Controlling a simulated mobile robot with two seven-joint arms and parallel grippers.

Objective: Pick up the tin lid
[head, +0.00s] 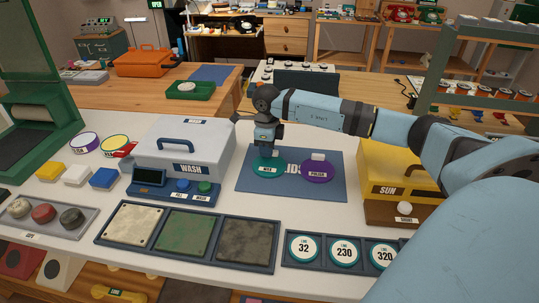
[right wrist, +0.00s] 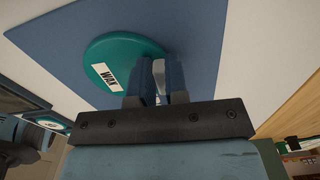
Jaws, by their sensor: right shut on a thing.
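A round teal lid marked WAX (head: 268,170) is at the left part of a blue mat (head: 332,188). My right gripper (head: 267,150) is directly over it, pointing down. In the right wrist view the gripper (right wrist: 160,85) is shut on the pale knob of the teal lid (right wrist: 122,58). The lid looks flat, at or very near the mat; I cannot tell whether there is a gap under it. A purple lid marked POLISH (head: 317,173), with its own pale knob, lies to the right on the mat. My left gripper is not in view.
A grey WASH box (head: 182,150) stands left of the mat, a yellow SUN box (head: 395,175) right of it. Two round tins, one purple (head: 84,143) and one with yellow contents (head: 115,145), stand further left. In front are a tray of plates (head: 187,237) and numbered discs (head: 343,251).

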